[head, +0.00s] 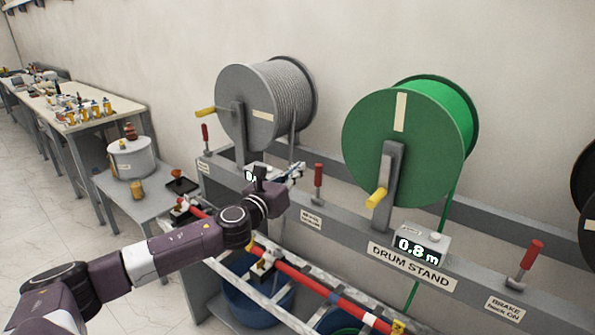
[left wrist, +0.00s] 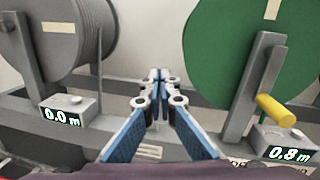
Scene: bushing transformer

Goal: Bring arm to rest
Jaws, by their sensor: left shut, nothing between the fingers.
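My left arm reaches in from the left in the head view, across the front of the drum stand (head: 340,214). My left gripper (head: 298,170) is at the stand's top rail, between the grey drum (head: 262,105) and the green drum (head: 410,135). In the left wrist view the blue-padded fingers (left wrist: 160,78) meet at their tips, shut and empty. They point into the gap between the grey drum (left wrist: 70,45) and the green drum (left wrist: 225,60). Contact with the rail cannot be told. My right gripper is not in view.
A counter reading 0.8 m (head: 420,245) and red brake levers (head: 318,182) stand on the rail. Yellow crank handles (head: 376,198) stick out from the drums. A red bar (head: 320,290) and blue bins (head: 255,298) are below. A small table (head: 150,205) stands left.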

